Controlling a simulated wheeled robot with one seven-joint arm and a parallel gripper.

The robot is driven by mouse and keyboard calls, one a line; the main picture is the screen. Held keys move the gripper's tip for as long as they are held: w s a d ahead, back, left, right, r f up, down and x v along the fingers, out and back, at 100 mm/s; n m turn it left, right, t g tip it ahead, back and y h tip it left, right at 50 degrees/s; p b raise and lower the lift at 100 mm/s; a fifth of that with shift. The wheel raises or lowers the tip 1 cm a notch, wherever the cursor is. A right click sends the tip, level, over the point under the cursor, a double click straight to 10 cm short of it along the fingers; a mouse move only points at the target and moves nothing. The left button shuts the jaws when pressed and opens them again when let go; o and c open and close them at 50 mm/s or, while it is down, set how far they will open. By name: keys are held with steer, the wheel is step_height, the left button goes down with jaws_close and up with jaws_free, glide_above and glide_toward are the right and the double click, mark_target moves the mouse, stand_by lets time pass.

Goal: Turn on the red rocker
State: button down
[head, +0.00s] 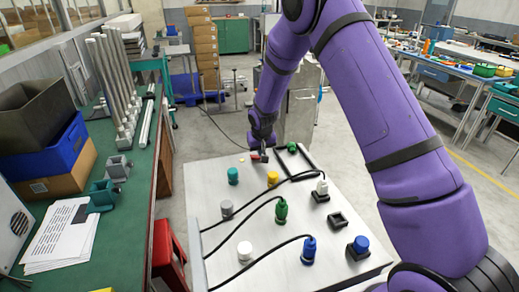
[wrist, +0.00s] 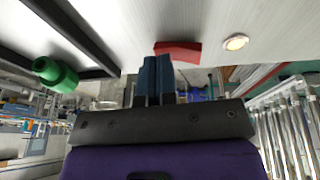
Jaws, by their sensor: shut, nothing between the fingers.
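The red rocker (wrist: 178,50) is a slightly bent red bar on the pale panel, in the wrist view just beyond and to the right of my fingertips. In the head view only a small bit of red (head: 255,157) shows beside my gripper (head: 263,156), at the far end of the panel. My gripper is shut and empty, its two dark blue fingers (wrist: 154,62) side by side. A small gap or contact between fingertips and rocker cannot be told. A round light with an orange rim and pale centre (wrist: 236,42) sits beside the rocker.
A green knob (wrist: 55,74) stands by a black frame (wrist: 75,40) close to my gripper. The panel (head: 205,180) also carries yellow (head: 272,179) and teal (head: 233,176) knobs, several plugs, and black cables. A green bench (head: 125,220) stands left.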

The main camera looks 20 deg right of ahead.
steer(key=shift+a, duration=0.1)
steer(key=shift+a+r, duration=0.2)
steer(key=shift+a, duration=0.5)
steer(key=shift+r, duration=0.1)
steer(key=shift+r, duration=0.35)
steer(key=s+d+r, duration=0.2)
steer(key=d+r, duration=0.1)
steer(key=r, duration=0.9)
steer(key=shift+s+d, duration=0.2)
steer(key=shift+s, duration=0.2)
steer(key=shift+r, duration=0.15)
